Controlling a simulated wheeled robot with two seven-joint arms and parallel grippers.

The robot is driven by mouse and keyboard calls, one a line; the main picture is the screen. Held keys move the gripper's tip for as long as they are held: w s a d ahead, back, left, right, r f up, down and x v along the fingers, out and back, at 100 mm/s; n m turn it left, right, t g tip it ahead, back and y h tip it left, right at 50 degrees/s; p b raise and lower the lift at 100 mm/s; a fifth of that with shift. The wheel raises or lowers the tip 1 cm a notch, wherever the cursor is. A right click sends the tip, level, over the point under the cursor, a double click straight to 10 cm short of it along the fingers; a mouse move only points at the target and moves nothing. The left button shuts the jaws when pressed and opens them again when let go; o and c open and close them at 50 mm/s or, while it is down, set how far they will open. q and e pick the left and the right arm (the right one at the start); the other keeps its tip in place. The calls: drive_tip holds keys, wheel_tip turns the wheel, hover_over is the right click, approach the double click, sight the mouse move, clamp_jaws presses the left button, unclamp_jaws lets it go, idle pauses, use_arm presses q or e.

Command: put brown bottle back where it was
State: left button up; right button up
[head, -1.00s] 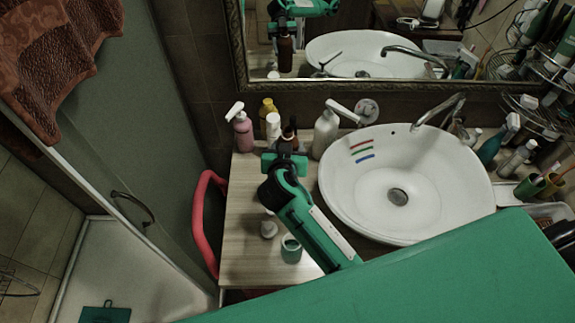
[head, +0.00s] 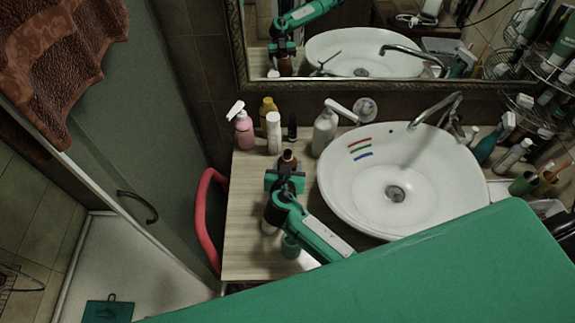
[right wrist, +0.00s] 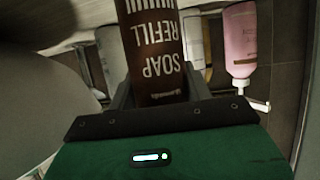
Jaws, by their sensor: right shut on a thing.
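The brown bottle (head: 288,158), labelled "SOAP REFILL", is in my right gripper (head: 285,180), above or on the wooden counter (head: 245,215) left of the sink. The right wrist view shows the bottle (right wrist: 154,50) between the jaws, which are shut on it. It looks about upright. My arm and gripper hide its lower part in the head view, so I cannot tell if it touches the counter. My left gripper is not in view.
At the counter's back stand a pink pump bottle (head: 243,130), a yellow bottle (head: 268,108), a white bottle (head: 274,133), a small dark bottle (head: 292,128) and a white dispenser (head: 325,130). A teal jar (head: 291,247) is partly behind my arm. The white sink (head: 440,185) is right.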

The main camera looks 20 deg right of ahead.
drive_tip(key=o, duration=0.7)
drive_tip(key=shift+f, duration=0.15)
drive_tip(key=o, duration=0.4)
drive_tip(key=shift+r, duration=0.3)
drive_tip(key=shift+b+v, duration=2.15)
drive_tip(key=shift+v, duration=3.85)
drive_tip(key=shift+f, duration=0.1)
